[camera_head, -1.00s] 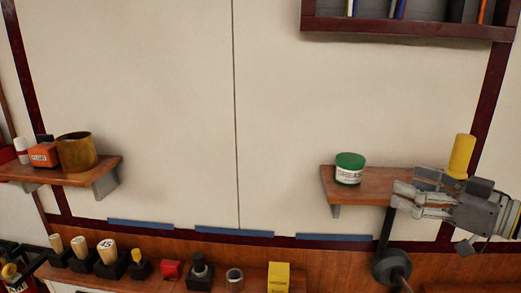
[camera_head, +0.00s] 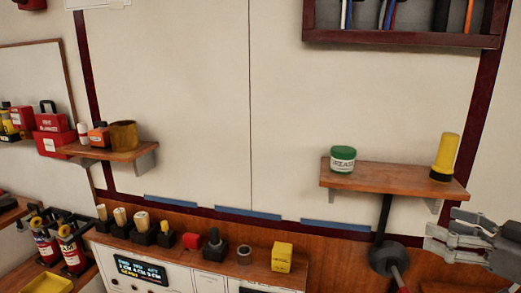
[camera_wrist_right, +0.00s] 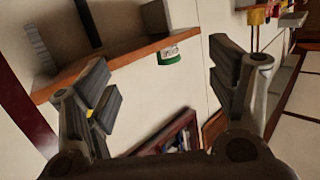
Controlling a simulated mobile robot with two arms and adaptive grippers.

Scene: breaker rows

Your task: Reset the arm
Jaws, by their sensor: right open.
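My right gripper (camera_head: 445,235) is at the right edge of the head view, in front of and below the right end of the right wooden shelf (camera_head: 390,181). It is open and empty. In the right wrist view its two fingers (camera_wrist_right: 165,85) stand wide apart with nothing between them. A yellow cylinder with a dark base (camera_head: 444,155) stands upright on the right end of the shelf, apart from the gripper. A green-lidded white jar (camera_head: 343,160) stands on the shelf's left part; its green lid also shows in the wrist view (camera_wrist_right: 171,58). My left gripper is not in view.
A left shelf (camera_head: 120,153) holds a brown cup (camera_head: 123,136) and small containers. Below, a wooden ledge (camera_head: 215,262) carries several stamps or knobs and a yellow box (camera_head: 282,256). A dark round fitting with a rod (camera_head: 386,257) is left of the gripper. A rack (camera_head: 400,38) hangs above.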

